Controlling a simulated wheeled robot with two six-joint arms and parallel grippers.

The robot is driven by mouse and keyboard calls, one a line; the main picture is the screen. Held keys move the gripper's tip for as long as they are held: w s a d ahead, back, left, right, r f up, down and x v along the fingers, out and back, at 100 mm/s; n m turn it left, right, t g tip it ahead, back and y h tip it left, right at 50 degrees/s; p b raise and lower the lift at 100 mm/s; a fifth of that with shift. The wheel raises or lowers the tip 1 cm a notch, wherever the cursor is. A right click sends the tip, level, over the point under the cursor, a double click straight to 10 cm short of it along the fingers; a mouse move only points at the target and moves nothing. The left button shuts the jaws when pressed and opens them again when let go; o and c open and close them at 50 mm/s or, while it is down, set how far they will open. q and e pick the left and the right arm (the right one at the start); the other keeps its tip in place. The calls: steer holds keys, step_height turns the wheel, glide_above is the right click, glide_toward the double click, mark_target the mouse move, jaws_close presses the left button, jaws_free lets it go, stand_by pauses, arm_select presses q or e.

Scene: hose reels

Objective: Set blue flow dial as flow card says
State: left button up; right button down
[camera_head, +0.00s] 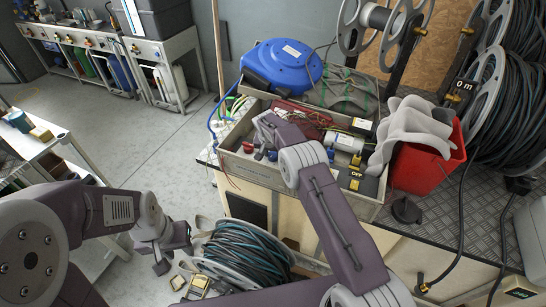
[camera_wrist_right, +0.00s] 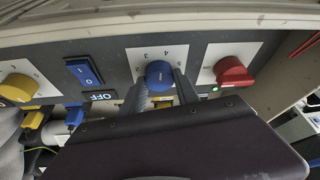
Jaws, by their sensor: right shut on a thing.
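The blue flow dial (camera_wrist_right: 159,74) is a round knob on a white numbered plate in the right wrist view. My right gripper (camera_wrist_right: 161,82) is shut on it, with one finger on each side. The dial's exact setting is not clear, as the fingers cover part of the plate. In the head view my right gripper (camera_head: 264,132) reaches into the grey tray, and the dial cannot be made out there. My left gripper (camera_head: 166,256) hangs low beside the bench, away from the dial; its finger gap is unclear. I cannot identify the flow card.
A red dial (camera_wrist_right: 232,71) sits right of the blue one; a yellow dial (camera_wrist_right: 18,88) and a blue switch (camera_wrist_right: 84,70) sit left. In the head view, a blue reel (camera_head: 283,65), a red bucket (camera_head: 428,165) and a hose coil (camera_head: 245,250) surround the tray (camera_head: 262,170).

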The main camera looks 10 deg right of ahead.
steer(key=shift+m+b, duration=0.3)
steer(key=shift+m, duration=0.3)
steer(key=shift+r+h, duration=0.1)
steer(key=shift+h, duration=0.2)
steer(key=c, duration=0.9)
jaws_free()
steer(key=shift+a, duration=0.1)
steer(key=shift+s, duration=0.1)
steer(key=v, duration=0.9)
